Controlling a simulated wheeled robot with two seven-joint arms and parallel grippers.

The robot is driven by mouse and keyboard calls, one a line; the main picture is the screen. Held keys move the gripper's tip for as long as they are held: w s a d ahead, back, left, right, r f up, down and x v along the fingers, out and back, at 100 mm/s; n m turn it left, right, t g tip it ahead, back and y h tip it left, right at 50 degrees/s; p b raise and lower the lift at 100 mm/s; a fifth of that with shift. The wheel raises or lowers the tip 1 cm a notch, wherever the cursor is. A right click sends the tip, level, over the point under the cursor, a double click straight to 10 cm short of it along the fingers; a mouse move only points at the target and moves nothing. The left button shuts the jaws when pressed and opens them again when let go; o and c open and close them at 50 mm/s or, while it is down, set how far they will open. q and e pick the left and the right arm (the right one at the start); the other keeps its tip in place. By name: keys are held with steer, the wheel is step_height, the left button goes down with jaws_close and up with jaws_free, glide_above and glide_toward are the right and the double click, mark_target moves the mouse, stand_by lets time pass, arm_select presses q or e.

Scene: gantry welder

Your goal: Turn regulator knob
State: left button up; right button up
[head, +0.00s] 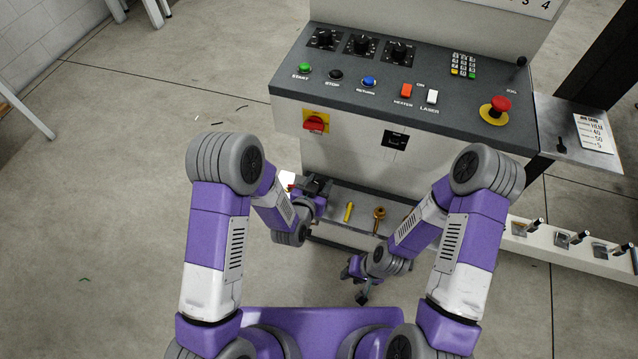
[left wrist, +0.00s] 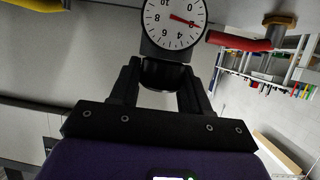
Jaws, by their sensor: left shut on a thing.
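The regulator knob (left wrist: 163,73) is a dark, rounded piece just below a round white gauge (left wrist: 172,22) with a red needle in the left wrist view. My left gripper (left wrist: 161,80) has one finger on each side of the knob and is shut on it. In the head view my left gripper (head: 317,187) is at the low shelf at the left front of the machine, and it hides the knob there. My right gripper (head: 361,287) hangs low in front of the machine, apart from everything. Its fingers are too small to judge.
A yellow handle (head: 348,212) and a brass fitting (head: 379,214) stand on the shelf right of my left gripper. A red handle (left wrist: 238,41) is beside the gauge. The control panel (head: 440,118) overhangs above.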

arm_select(q)
steer(key=m+g+h, duration=0.1)
steer(key=m+h, duration=0.1)
steer(key=shift+a+m+g+h, duration=0.15)
steer(key=shift+m+g+h, duration=0.15)
steer(key=m+g+h, duration=0.2)
steer(key=shift+w+m, duration=0.1)
steer(key=shift+m, duration=0.2)
steer(key=m+g+h+p, duration=0.3)
steer(key=m+g, duration=0.2)
steer(key=g, duration=0.1)
steer(key=shift+m, duration=0.4)
steer(key=m+g, duration=0.2)
steer(key=shift+g+h, duration=0.3)
steer(key=shift+h, duration=0.1)
steer(key=shift+m+g, duration=0.8)
steer(key=o, duration=1)
steer(key=shift+c, duration=0.2)
